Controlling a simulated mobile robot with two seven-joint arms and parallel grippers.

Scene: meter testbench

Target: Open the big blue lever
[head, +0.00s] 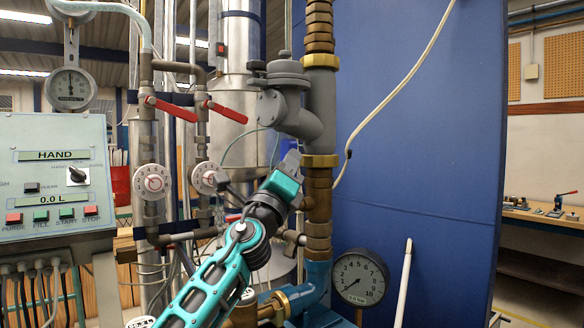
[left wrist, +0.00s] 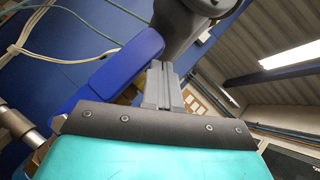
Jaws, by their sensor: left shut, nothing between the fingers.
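The big blue lever (left wrist: 125,66) shows in the left wrist view as a thick rounded bar, slanting from lower left up toward a dark grey pipe part. My left gripper (head: 292,161) is in front of the brass and grey pipe column, pointing up and away. In the left wrist view its fingers (left wrist: 163,82) are shut with nothing between them. They are close beside the lever's right side; I cannot tell whether they touch it. My right gripper is not in view.
The grey valve body (head: 292,95) sits above the gripper. Two red levers (head: 225,112) and round white dials (head: 153,182) are to the left, with a control panel (head: 55,175) farther left. A pressure gauge (head: 360,277) is at lower right. A blue panel (head: 420,160) stands behind.

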